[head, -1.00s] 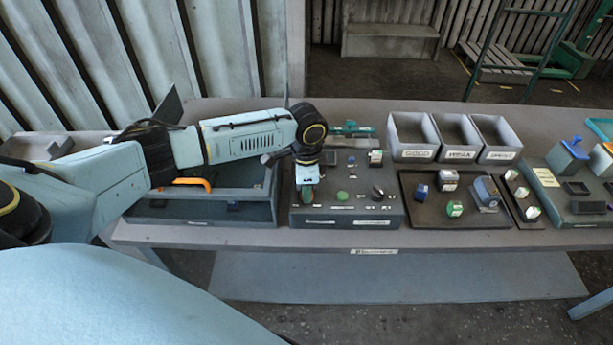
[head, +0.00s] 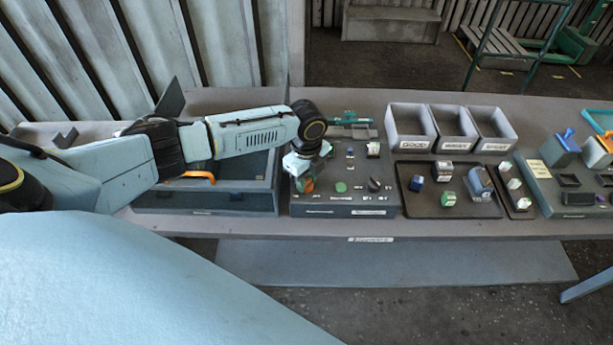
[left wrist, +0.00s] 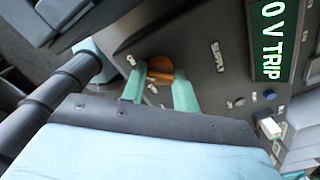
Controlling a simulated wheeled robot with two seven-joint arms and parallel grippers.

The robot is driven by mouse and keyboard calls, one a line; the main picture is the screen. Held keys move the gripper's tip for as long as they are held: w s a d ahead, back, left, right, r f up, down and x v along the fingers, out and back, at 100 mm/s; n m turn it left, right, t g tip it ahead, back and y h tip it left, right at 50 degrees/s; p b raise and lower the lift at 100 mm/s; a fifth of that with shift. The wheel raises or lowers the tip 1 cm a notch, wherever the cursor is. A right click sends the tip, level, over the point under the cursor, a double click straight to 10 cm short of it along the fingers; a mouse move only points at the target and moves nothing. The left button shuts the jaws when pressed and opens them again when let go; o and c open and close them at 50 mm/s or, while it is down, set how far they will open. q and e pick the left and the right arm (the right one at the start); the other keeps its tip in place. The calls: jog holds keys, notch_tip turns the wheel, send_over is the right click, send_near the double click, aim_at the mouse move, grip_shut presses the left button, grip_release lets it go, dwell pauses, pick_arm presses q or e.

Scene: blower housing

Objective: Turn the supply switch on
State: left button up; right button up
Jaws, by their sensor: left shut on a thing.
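The supply switch (left wrist: 160,67) is an orange knob on the dark test panel (left wrist: 135,28), near a label reading SUPPLY in the left wrist view. My left gripper (left wrist: 158,84) has its two teal fingers on either side of the knob, shut on it. In the head view my left gripper (head: 303,181) reaches down at the front left of the panel, and its fingers hide most of the switch. The knob's exact pointing direction is hard to read. My right gripper is in neither view.
A display (left wrist: 271,40) reads 0 V TRIP. The panel also carries a green button (head: 341,187) and a black knob (head: 375,185). An open case (head: 240,203) stands left of it. A dark tray (head: 430,205) with small parts and several grey bins (head: 412,143) lie right.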

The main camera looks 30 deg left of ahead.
aim_at(307, 181)
pick_arm(q)
jog(key=shift+d+m, duration=0.1)
jog(key=shift+m, duration=0.3)
jog(key=o, duration=1)
jog(key=shift+r, duration=0.1)
notch_tip(307, 181, up, 13)
jog(key=shift+r+b, duration=0.15)
jog(key=shift+b, duration=0.2)
